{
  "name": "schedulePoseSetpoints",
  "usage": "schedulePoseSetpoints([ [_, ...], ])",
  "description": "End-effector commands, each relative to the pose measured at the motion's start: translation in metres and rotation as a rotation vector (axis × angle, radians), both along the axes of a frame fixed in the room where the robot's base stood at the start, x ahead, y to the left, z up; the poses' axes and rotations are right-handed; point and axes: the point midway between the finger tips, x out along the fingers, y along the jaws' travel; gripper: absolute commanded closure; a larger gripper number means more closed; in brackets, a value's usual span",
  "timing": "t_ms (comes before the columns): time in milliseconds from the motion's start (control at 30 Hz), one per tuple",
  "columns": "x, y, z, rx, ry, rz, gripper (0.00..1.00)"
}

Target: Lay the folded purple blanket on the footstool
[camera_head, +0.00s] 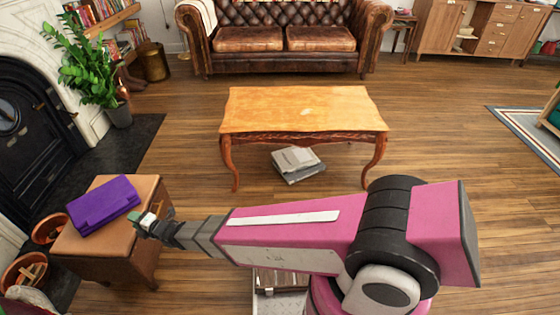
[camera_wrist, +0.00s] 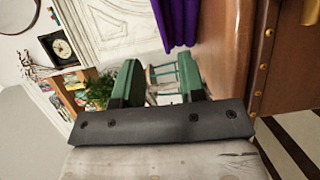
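The folded purple blanket (camera_head: 103,204) lies on the brown leather top of the footstool (camera_head: 100,247), at lower left in the head view. Its left end reaches the stool's left edge and seems to stick out a little past it. My gripper (camera_head: 150,219) is over the right side of the stool, just right of the blanket and apart from it. In the wrist view my gripper (camera_wrist: 158,75) has its two green fingers spread with nothing held between them. Part of the blanket (camera_wrist: 176,22) shows at the top there, beside the studded footstool (camera_wrist: 225,75).
A wooden coffee table (camera_head: 305,108) stands in the middle, with books (camera_head: 297,163) under it. A leather sofa (camera_head: 285,30) is behind. Baskets (camera_head: 25,270) stand left of the stool, near the fireplace (camera_head: 30,125). Floor between stool and table is clear.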

Motion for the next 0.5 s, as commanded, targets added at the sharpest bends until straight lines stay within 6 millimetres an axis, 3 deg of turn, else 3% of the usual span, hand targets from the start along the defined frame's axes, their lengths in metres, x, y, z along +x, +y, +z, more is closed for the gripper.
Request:
schedulePoseSetpoints([
  [267, 0.108, -0.081, 0.01, -0.084, 0.299, -0.239, 0.63],
  [500, 0.188, -0.18, 0.016, -0.114, 0.609, -0.503, 0.63],
])
